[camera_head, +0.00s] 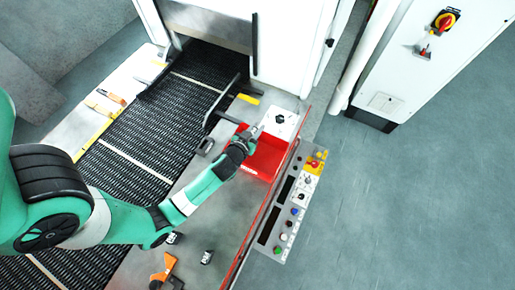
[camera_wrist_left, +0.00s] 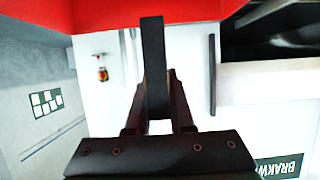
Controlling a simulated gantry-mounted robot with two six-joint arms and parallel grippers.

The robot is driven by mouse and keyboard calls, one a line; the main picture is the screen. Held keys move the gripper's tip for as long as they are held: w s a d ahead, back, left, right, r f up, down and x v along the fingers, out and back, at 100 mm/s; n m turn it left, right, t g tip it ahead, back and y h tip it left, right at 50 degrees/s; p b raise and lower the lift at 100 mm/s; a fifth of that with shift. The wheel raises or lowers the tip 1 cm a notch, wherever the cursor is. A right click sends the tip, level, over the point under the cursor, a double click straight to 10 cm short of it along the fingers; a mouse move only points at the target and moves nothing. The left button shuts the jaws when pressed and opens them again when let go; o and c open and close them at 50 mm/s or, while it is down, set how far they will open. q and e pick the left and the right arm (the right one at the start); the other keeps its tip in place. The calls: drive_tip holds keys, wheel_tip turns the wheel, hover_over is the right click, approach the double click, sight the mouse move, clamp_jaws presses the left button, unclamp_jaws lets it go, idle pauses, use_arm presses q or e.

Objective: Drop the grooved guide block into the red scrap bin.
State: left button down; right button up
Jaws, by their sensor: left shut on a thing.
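The red scrap bin (camera_head: 268,160) stands on the grey ledge beside the belt, left of the control panel. My left gripper (camera_head: 256,132) is above the bin's back left part and is shut on a small grey piece at its tips, which I take for the grooved guide block (camera_head: 260,128). The block's groove is too small to make out. A red surface crosses the top of that view. My right gripper is not in view.
A mesh belt (camera_head: 140,150) runs left of the bin into the white machine (camera_head: 290,40). A control panel (camera_head: 292,205) with several buttons lies right of it. A white plate with a black knob (camera_head: 280,118) is behind the bin. An orange part (camera_head: 164,268) lies at the front.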

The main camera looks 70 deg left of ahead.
use_arm(q)
drive_tip(key=c, duration=0.7)
unclamp_jaws()
drive_tip(key=shift+s, duration=0.1)
drive_tip(key=v, duration=1.1)
drive_tip(key=shift+s+d+r+b, duration=0.15)
drive_tip(key=shift+r+b, duration=0.05)
drive_tip(key=shift+b, duration=0.2)
